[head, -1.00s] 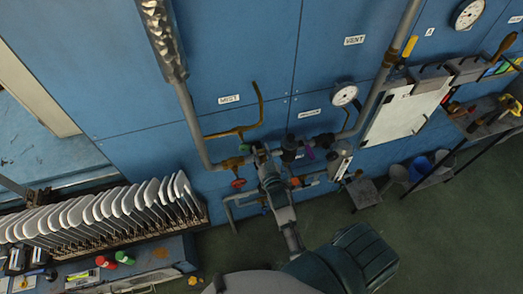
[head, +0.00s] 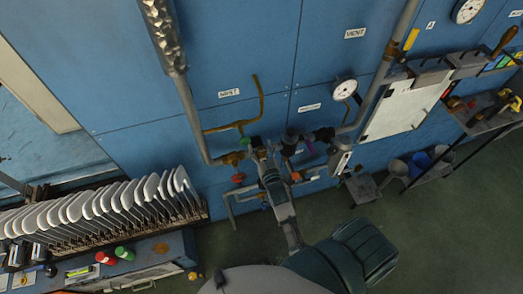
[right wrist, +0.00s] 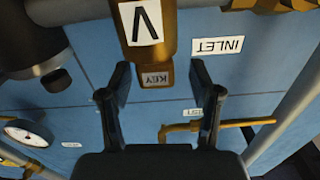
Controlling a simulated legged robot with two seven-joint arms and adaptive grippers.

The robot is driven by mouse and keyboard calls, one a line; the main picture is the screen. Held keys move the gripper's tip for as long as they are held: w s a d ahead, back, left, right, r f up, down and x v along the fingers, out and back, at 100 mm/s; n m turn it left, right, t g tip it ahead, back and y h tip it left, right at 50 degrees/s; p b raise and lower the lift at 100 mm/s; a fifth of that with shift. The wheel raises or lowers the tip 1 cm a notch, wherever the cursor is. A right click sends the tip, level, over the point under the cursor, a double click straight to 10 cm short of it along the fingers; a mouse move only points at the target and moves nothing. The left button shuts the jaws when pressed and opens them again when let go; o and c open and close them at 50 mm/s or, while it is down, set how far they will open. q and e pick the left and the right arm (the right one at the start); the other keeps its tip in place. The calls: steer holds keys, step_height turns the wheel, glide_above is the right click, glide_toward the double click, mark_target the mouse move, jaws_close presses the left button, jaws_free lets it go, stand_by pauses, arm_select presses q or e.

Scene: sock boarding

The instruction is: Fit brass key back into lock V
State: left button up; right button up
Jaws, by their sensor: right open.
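In the right wrist view, lock V (right wrist: 146,38) is a brass body with a white V label, upside down in the picture, on a grey pipe. The brass key (right wrist: 156,77), tagged KEY, sits in line against its end. I cannot tell how deep the key goes in. My right gripper (right wrist: 160,78) is open, one finger on each side of the key with gaps visible. In the head view my right gripper (head: 266,150) is among the wall pipes, and key and lock are too small to make out there. My left gripper is not in view.
A dark cylindrical fitting (right wrist: 35,55) is close on the left in the right wrist view. A brass valve (head: 234,158) with a red handle and a pressure gauge (head: 345,88) flank the gripper. A rack of white boards (head: 110,215) stands lower left.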

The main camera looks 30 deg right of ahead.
steer(key=v, duration=1.2)
steer(key=shift+f, duration=0.1)
steer(key=a+f+n+g+y+b, duration=0.1)
steer(key=a+f+g+y, duration=0.15)
steer(key=f, duration=0.85)
steer(key=a+f+n+g+y+b, duration=0.15)
steer(key=a+f, duration=0.25)
steer(key=f, duration=0.7)
steer(key=s+a+f+g+b, duration=0.1)
steer(key=s+f+g, duration=0.15)
steer(key=f, duration=0.35)
steer(key=s+a+f+n+g, duration=0.1)
steer(key=s+f, duration=0.3)
steer(key=f, duration=0.3)
steer(key=s+a+f+g+b, duration=0.1)
steer(key=s+f, duration=0.2)
steer(key=f, duration=0.3)
steer(key=s+d+f+n+g+b, duration=0.1)
steer(key=s+d+f+g, duration=0.2)
steer(key=s+f, duration=0.6)
steer(key=s+d+f+n+g+b, duration=0.1)
steer(key=s+d+f+g, duration=0.2)
steer(key=s+f, duration=0.6)
steer(key=s+g, duration=0.2)
steer(key=s, duration=0.5)
steer(key=shift+d+f+b, duration=0.3)
steer(key=shift+d+f, duration=0.05)
steer(key=shift+f, duration=0.05)
steer(key=shift+s, duration=0.1)
